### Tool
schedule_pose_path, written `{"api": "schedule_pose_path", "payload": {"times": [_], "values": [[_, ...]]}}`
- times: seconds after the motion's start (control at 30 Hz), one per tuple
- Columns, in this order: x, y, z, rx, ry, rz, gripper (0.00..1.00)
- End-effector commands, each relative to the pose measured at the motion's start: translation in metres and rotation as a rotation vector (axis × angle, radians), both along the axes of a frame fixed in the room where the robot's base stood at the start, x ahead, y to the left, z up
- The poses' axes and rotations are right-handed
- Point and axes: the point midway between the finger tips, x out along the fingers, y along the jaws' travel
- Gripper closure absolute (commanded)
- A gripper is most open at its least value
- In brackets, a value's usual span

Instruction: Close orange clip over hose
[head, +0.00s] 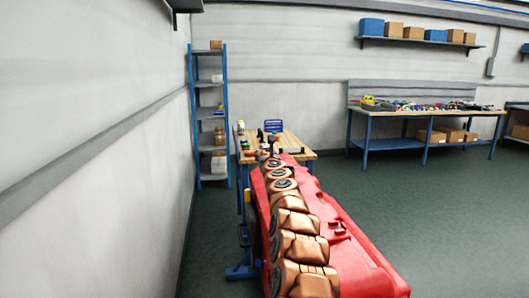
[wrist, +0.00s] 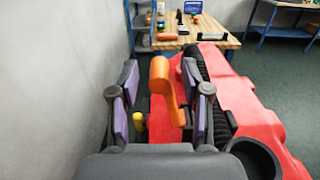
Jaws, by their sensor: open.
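In the wrist view the orange clip (wrist: 163,75) stands up between the fingers of my gripper (wrist: 164,88), with a rounded upper end and an arm reaching down. The gripper is open, with one purple-padded finger on each side of the clip. I cannot tell whether the right finger touches it. A black ribbed hose (wrist: 213,66) lies along the red tank (wrist: 245,97), right of the clip and partly hidden by the right finger. The red tank also shows in the head view (head: 352,240), where my arm hides the clip area.
A small yellow part (wrist: 139,123) sits low beside the left finger. A wooden table (wrist: 215,40) with small items stands beyond the tank. A wall (head: 90,150) runs close on the left, and a blue shelf rack (head: 226,120) stands at the back. Open floor (head: 410,205) lies to the right.

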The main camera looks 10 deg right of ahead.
Motion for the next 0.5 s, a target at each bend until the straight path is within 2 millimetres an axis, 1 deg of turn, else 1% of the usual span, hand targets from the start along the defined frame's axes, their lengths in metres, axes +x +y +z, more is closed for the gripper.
{"api": "schedule_pose_path", "payload": {"times": [0.03,0.2,0.5], "values": [[0.003,-0.002,0.0,-0.003,0.003,-0.003,0.53],[0.011,-0.001,-0.001,0.001,0.003,0.0,0.53],[0.015,0.001,-0.003,0.004,0.003,0.002,0.53]]}}
